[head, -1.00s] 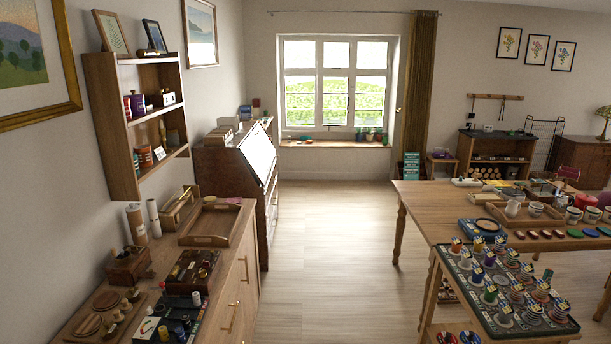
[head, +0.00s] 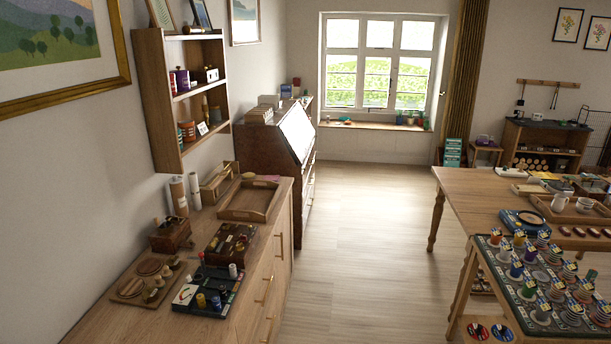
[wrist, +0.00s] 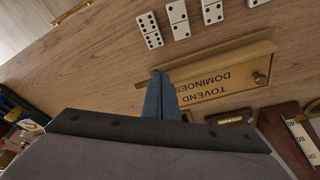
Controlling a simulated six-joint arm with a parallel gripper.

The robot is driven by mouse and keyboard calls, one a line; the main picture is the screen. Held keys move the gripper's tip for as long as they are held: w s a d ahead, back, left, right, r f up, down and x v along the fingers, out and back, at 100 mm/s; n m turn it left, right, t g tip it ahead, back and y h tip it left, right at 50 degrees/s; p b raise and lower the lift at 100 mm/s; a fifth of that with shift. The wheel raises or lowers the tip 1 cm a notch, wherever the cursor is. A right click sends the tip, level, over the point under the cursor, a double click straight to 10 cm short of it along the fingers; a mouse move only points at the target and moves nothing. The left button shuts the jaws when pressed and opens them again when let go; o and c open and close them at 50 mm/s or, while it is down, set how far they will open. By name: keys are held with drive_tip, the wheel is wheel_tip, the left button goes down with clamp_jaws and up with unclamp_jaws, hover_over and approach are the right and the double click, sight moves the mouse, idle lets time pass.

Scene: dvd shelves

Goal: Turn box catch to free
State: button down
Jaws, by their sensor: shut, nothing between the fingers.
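A wooden box lid or panel lettered "TOVEND DOMINOES" (wrist: 218,80) lies on a wooden top in the wrist view, its text upside down. My gripper does not show in the head view.
Several white dominoes (wrist: 180,18) lie beyond the box. A dark red wooden piece (wrist: 285,135) lies at right. In the head view, a sideboard (head: 225,325) holds a tray (head: 250,202) and small boxes. A table (head: 455,182) stands right, with clear floor (head: 370,230) between.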

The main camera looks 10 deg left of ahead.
drive_tip(key=p+v, duration=0.2)
drive_tip(key=v, duration=0.1)
drive_tip(key=a+v, duration=0.1)
drive_tip(key=v, duration=0.1)
drive_tip(key=shift+w+r+p, duration=0.1)
drive_tip(key=shift+w+p, duration=0.2)
drive_tip(key=shift+p, duration=0.1)
